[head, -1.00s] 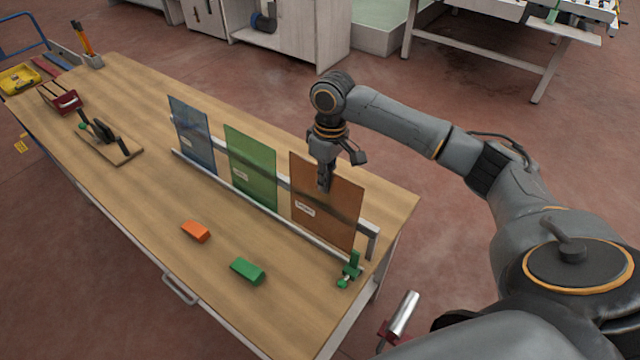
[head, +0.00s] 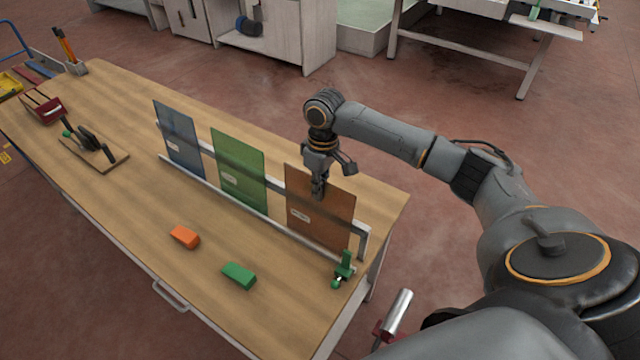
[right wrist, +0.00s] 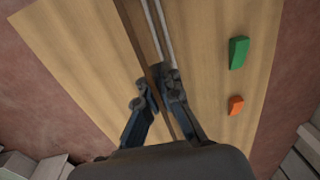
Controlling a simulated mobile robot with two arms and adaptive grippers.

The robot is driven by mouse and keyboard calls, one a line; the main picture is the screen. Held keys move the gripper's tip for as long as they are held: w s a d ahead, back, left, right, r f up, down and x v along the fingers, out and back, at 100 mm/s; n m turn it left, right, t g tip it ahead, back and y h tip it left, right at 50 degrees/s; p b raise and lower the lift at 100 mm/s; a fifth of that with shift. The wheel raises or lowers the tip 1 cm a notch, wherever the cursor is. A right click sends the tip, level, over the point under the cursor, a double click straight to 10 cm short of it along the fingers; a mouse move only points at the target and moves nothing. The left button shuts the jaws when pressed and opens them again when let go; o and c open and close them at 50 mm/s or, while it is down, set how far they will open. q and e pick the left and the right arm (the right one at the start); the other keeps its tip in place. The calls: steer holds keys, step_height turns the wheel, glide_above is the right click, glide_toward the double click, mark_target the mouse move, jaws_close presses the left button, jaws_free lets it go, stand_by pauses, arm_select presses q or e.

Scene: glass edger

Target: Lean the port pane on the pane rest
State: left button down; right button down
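A brown see-through pane (head: 312,226) stands at the right end of the pane rest (head: 240,208), a long metal frame with a low front rail and a raised back bar. Its small label is too small to read. The bar shows dimly through it, and it tilts back toward the bar; whether they touch is hard to tell. My right gripper (head: 318,190) is shut on the pane's top edge. In the right wrist view, its fingers (right wrist: 158,88) flank the thin brown edge closely. My left gripper is out of view.
A green pane (head: 238,170) and a blue pane (head: 180,142) stand along the same rest to the left. Green (head: 239,275) and orange (head: 185,237) blocks lie in front. A green clamp (head: 343,268) sits at the rest's right end. The table front is mostly clear.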

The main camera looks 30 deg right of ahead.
steer(key=shift+f, duration=0.75)
stand_by(0.7)
steer(key=c, duration=1.4)
jaws_free()
steer(key=shift+a, duration=0.1)
steer(key=shift+c, duration=0.2)
steer(key=shift+s, duration=0.1)
step_height(320, 180, up, 12)
steer(key=shift+w+d, duration=0.25)
steer(key=shift+d, duration=0.2)
